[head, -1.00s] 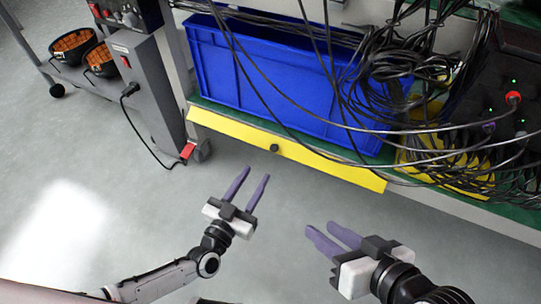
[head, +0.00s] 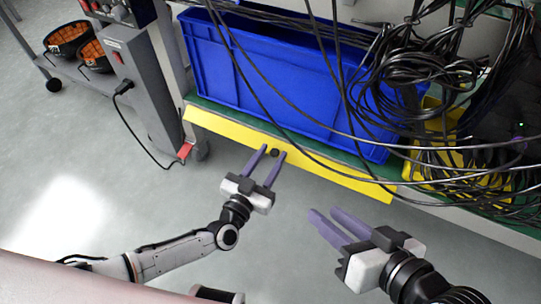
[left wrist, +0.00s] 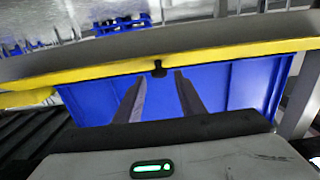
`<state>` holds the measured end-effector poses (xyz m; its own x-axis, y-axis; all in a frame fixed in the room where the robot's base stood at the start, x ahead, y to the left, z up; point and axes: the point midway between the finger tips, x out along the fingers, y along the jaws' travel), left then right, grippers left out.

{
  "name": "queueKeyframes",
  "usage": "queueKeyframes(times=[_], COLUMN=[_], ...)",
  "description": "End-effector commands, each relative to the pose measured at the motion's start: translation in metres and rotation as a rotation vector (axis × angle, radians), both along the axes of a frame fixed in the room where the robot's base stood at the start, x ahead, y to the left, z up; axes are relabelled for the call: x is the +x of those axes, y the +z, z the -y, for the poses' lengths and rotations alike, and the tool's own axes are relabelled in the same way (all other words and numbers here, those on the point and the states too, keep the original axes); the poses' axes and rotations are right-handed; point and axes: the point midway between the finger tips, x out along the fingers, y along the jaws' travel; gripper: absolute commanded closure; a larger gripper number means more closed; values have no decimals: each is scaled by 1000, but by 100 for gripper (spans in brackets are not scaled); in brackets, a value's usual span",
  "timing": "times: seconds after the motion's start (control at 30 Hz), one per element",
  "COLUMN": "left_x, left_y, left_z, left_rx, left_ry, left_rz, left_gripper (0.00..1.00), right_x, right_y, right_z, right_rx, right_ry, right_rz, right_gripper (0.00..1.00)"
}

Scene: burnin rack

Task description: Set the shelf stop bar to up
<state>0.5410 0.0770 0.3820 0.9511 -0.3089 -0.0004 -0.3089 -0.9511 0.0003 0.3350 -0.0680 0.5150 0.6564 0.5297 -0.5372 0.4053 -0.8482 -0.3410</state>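The shelf stop bar (head: 225,127) is a long yellow strip along the front edge of the lower shelf, with a small black knob (head: 275,152) near its middle. The bar hangs down at the shelf edge. My left gripper (head: 274,150) is open, its two purple fingers pointing at the bar on either side of the knob in the head view. In the left wrist view the yellow bar (left wrist: 220,53) crosses above the fingertips and the knob (left wrist: 158,69) sits between them. Whether the fingers touch it, I cannot tell. My right gripper (head: 322,214) is open and empty over the floor.
A blue bin (head: 270,75) stands on the shelf behind the bar. Loose black cables (head: 420,50) hang in front of it and to the right. A grey cabinet (head: 140,85) with a power cord stands at left. The floor in front is clear.

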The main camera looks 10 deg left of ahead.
Motion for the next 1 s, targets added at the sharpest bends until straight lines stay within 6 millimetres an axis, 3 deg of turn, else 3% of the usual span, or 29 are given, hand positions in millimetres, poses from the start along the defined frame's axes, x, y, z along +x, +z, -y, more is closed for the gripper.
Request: queueKeyframes(times=[0.03, 0.23, 1.0], left_x=[0, 0, 0], left_y=[0, 0, 0], left_z=[0, 0, 0], left_rx=[0, 0, 2], left_ry=[0, 0, 0], left_rz=[0, 0, -3], left_gripper=[67, 100, 100], right_x=[0, 0, -1], right_y=[0, 0, -2], right_z=[0, 0, 1], right_rx=[0, 0, -6], right_ry=[0, 0, 0], right_rz=[0, 1, -6], right_gripper=[69, 69, 69])
